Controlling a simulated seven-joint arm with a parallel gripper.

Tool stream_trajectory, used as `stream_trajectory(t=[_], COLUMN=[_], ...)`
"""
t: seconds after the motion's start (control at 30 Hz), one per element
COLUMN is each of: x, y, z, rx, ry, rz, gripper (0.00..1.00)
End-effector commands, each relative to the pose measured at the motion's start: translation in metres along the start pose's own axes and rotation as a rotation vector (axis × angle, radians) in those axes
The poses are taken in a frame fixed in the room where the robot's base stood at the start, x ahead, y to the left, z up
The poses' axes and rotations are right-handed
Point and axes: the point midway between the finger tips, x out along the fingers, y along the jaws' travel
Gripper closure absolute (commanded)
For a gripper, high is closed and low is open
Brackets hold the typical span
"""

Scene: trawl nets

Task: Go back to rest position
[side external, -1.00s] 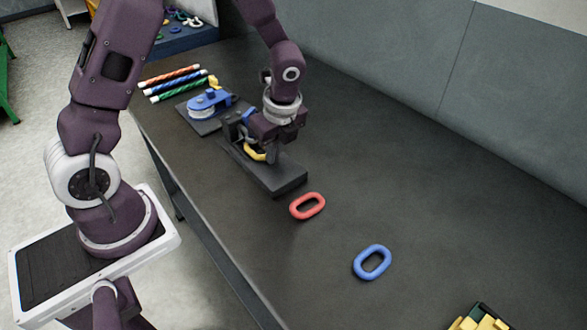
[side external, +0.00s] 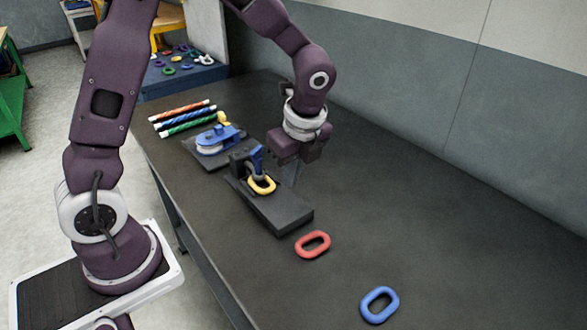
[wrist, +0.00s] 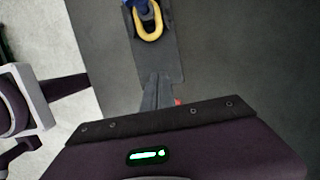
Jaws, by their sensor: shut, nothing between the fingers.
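My gripper (side external: 291,174) hangs above the table, its fingers pointing down, just right of and apart from the dark fixture block (side external: 282,210). In the wrist view its fingers (wrist: 157,88) are together with nothing between them. A yellow link (side external: 262,186) sits on the fixture at the blue hook-like part (side external: 256,158). The yellow link also shows at the top of the wrist view (wrist: 150,35), apart from the fingers. How the link joins the blue part is too small to tell.
A red link (side external: 312,244) and a blue link (side external: 379,305) lie on the dark table. A blue pulley block (side external: 216,140) and striped rods (side external: 185,118) are farther back. A blue tray (side external: 178,78) with several rings stands beyond. The table's right side is clear.

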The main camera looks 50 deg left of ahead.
Motion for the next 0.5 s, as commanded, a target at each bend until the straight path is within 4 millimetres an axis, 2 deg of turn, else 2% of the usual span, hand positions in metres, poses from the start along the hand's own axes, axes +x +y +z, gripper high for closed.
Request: stream_trajectory(t=[0.03, 0.17, 0.27, 0.37, 0.4, 0.5], x=[-0.009, -0.024, -0.046, -0.087, -0.103, -0.13], y=[-0.001, 0.001, 0.012, 0.046, 0.065, 0.112], z=[0.0, 0.0, 0.006, 0.016, 0.019, 0.022], rx=[-0.002, -0.005, -0.119, -0.424, -0.578, -0.95], ry=[0.0, 0.001, 0.011, 0.062, 0.1, 0.229], rz=[-0.003, -0.002, -0.036, -0.112, -0.144, -0.204], gripper=[1.0, 1.0, 1.0, 1.0, 1.0, 1.0])
